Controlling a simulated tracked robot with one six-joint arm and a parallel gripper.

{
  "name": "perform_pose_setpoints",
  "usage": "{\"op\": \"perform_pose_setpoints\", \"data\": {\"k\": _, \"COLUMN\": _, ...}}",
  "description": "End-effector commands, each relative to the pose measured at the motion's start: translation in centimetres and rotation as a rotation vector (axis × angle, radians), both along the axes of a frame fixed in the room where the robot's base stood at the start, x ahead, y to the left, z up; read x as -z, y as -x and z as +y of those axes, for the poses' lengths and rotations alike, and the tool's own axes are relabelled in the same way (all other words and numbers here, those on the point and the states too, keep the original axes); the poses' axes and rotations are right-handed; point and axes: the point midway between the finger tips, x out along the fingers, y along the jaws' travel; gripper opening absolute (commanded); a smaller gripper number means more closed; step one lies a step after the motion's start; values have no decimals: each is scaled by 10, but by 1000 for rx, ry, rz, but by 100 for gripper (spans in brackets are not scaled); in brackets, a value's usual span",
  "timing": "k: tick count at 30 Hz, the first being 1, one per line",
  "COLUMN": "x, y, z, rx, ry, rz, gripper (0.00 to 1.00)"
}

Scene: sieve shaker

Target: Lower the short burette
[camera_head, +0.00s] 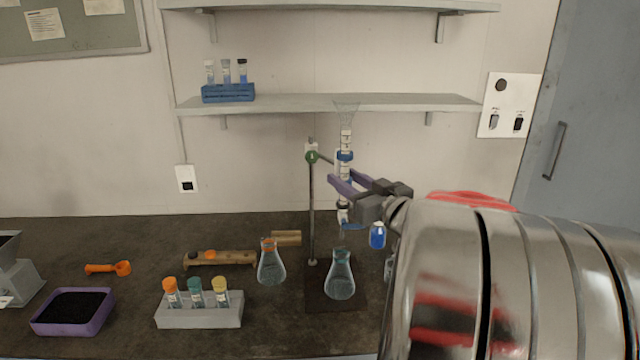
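The short burette (346,140) stands upright at the stand, a clear graduated tube with a funnel-like top, a blue collar and a blue-handled tap low down. A conical flask (340,283) stands on the dark base plate below the tip.
Another flask (271,266) stands left of the rod. A small blue-filled bottle (377,236) is close below my gripper. A grey rack (200,317) with capped tubes is front left. A shelf (400,103) runs behind; the burette's top reaches its height.

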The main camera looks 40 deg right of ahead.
Motion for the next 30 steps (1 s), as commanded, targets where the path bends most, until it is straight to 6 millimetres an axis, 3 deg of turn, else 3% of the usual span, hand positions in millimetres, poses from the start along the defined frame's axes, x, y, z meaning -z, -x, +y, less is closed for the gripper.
{"op": "perform_pose_setpoints", "data": {"k": 21, "x": -1, "y": 2, "z": -1, "rx": 1, "ry": 0, "rz": 0, "gripper": 34}}
{"op": "perform_pose_setpoints", "data": {"k": 30, "x": -1, "y": 2, "z": -1, "rx": 1, "ry": 0, "rz": 0, "gripper": 15}}
